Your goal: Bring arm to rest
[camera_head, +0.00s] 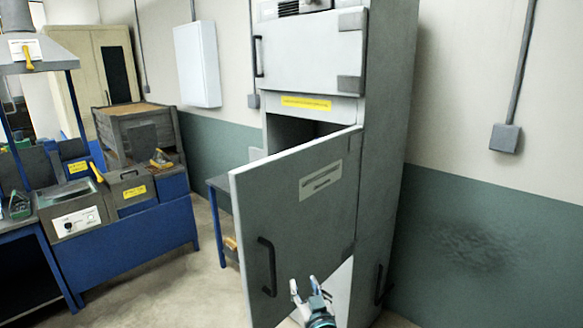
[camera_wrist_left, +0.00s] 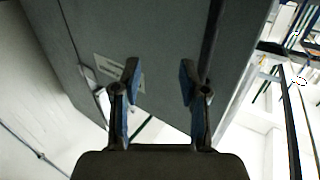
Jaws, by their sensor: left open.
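My left gripper (camera_head: 307,284) shows at the bottom middle of the head view, its two fingers pointing up in front of the grey cabinet door's lower part. In the left wrist view my left gripper (camera_wrist_left: 160,68) has its fingers spread apart with nothing between them. The grey door (camera_head: 295,215) stands swung open, with a dark handle (camera_head: 267,267) left of my gripper and apart from it. The door panel (camera_wrist_left: 140,30) also fills the upper middle of the wrist view. My right gripper is not in view.
The tall grey cabinet (camera_head: 385,150) stands behind the door, with a shut upper compartment (camera_head: 310,50). Blue workbenches (camera_head: 125,245) with grey machines stand at the left. Free floor (camera_head: 190,295) lies between them and the door. A bare wall (camera_head: 490,220) is at the right.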

